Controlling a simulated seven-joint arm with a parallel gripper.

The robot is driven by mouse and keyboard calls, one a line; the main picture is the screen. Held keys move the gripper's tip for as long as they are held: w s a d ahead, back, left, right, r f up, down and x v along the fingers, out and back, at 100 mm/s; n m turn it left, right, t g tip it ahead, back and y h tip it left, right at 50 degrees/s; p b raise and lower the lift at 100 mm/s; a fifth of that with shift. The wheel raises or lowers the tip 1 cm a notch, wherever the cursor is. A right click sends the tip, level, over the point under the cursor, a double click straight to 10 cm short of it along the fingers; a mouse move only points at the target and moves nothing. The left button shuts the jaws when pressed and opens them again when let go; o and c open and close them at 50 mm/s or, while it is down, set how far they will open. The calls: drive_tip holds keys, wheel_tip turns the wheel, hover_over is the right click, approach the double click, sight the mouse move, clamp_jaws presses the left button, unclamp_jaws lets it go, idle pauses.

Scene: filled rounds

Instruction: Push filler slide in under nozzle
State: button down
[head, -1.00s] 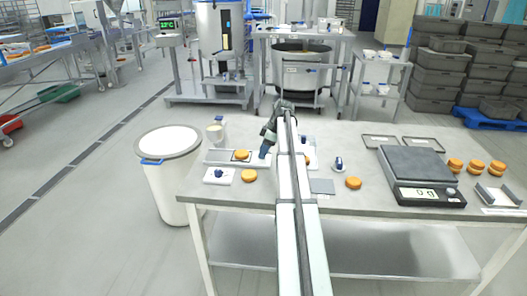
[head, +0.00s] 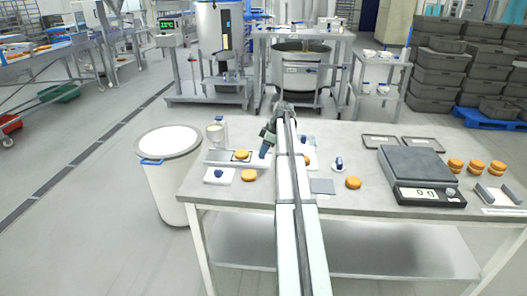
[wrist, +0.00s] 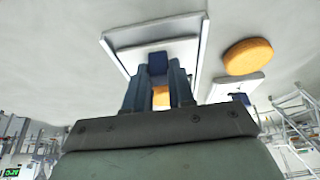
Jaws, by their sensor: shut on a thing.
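My gripper (head: 265,150) is over the left part of the table. In the wrist view its fingers (wrist: 158,75) are shut on a blue block-like handle (wrist: 157,62). The handle stands over a pale slide (wrist: 128,35) with raised edges, which also shows in the head view (head: 217,157). An orange round (head: 240,155) sits at the slide; part of an orange round shows between my fingers (wrist: 161,97). A pale cup-like part (head: 215,134), perhaps at the filler nozzle, stands behind the slide's left end. The nozzle itself is not clear, and my arm hides the slide's right side.
A white plate with a blue knob (head: 219,174) and a loose orange round (head: 249,175) lie in front of the slide. A scale (head: 422,175) and stacked rounds (head: 475,170) are at right. A white bin (head: 165,185) stands against the table's left side.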

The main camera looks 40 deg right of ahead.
sight(233, 155)
idle(0.3)
drive_tip(key=w+a, duration=0.8)
drive_tip(key=shift+w, duration=0.1)
drive_tip(key=c, duration=1)
unclamp_jaws()
drive_tip(key=shift+a, duration=0.1)
drive_tip(key=shift+o, duration=0.2)
drive_tip(key=v, duration=1.4)
